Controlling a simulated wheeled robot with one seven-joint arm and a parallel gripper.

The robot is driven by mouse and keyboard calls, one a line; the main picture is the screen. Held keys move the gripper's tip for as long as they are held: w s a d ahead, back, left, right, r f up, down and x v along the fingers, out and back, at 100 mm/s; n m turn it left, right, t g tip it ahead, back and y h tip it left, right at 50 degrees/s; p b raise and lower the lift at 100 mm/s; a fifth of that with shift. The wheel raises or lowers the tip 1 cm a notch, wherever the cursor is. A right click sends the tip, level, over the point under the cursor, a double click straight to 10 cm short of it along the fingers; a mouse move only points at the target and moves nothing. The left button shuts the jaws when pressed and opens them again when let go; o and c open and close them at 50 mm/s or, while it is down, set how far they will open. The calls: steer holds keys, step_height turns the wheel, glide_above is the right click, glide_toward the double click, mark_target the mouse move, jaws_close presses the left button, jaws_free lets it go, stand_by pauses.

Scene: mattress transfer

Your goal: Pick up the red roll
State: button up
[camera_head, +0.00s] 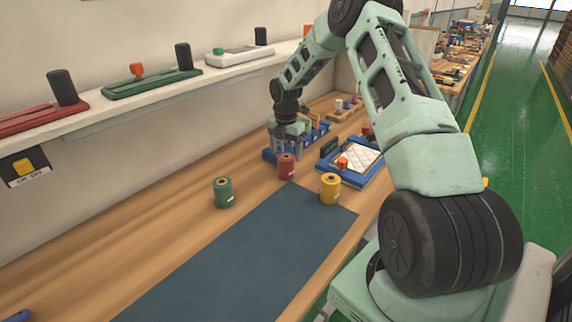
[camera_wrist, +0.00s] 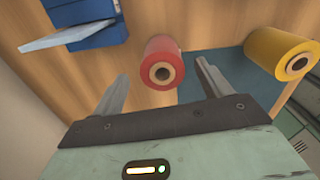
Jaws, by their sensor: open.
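The red roll (camera_head: 286,167) stands upright on the wooden table, close to the far edge of the dark mat, between a green roll and a yellow roll. In the wrist view the red roll (camera_wrist: 160,62) shows its end with a hole, ahead of the space between my two fingers. My gripper (camera_wrist: 158,85) is open and empty, with one finger to each side of the roll's line in that view. In the head view my gripper (camera_head: 288,150) is just behind and above the red roll, and its fingertips are partly hidden. I cannot tell any contact.
The green roll (camera_head: 223,192) stands to the left and the yellow roll (camera_head: 330,188) to the right. A dark blue mat (camera_head: 235,255) lies clear in front. Blue trays (camera_head: 358,176) stand behind. A wall shelf (camera_head: 150,100) runs along the left.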

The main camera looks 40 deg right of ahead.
mark_target(286, 168)
steer(key=shift+s+a+f+p, duration=0.1)
steer(key=shift+f+p, duration=0.55)
steer(key=shift+f, duration=1.25)
steer(key=shift+s+f+p, duration=0.1)
steer(key=shift+f+p, duration=0.55)
steer(key=shift+f, duration=1.2)
steer(key=c, duration=1.2)
